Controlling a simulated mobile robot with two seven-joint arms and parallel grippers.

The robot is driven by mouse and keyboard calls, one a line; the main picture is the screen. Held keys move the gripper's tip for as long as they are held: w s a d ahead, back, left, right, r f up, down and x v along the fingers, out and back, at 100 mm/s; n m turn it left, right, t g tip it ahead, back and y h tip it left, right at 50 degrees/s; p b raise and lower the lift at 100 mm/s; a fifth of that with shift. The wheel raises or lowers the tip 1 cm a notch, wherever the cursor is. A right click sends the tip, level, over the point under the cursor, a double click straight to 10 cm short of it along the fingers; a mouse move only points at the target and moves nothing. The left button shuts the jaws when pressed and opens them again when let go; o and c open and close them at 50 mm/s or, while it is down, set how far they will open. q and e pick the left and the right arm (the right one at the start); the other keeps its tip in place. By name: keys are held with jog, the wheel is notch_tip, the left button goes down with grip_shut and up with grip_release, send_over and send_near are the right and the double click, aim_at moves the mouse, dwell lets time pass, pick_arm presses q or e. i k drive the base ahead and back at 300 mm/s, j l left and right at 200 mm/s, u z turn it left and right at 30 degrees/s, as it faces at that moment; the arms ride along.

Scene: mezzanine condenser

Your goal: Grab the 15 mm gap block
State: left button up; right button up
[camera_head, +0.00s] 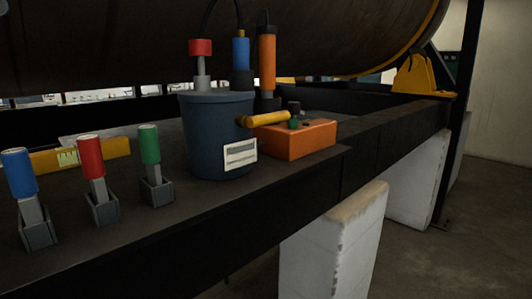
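Three handled pieces stand upright in separate grey holders on the dark beam top at the left. They are a blue-handled one (19,174), a red-handled one (90,156) and a green-handled one (149,145). Each has a grey shank that goes down into its holder. No size marking is readable on any of them, so I cannot tell which, if any, is the 15 mm gap block. Neither of my grippers shows in this view.
A dark blue bucket (208,130) with a white label stands right of the holders, with red-topped, blue and orange tools at it. An orange box (297,140) sits beside it. A yellow bar (110,147) lies behind the holders. The beam's front edge drops off.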

aim_at(89, 147)
jog(key=k+l, duration=0.55)
jog(key=l, duration=0.15)
jog(key=k+l, duration=0.55)
jog(key=l, duration=0.15)
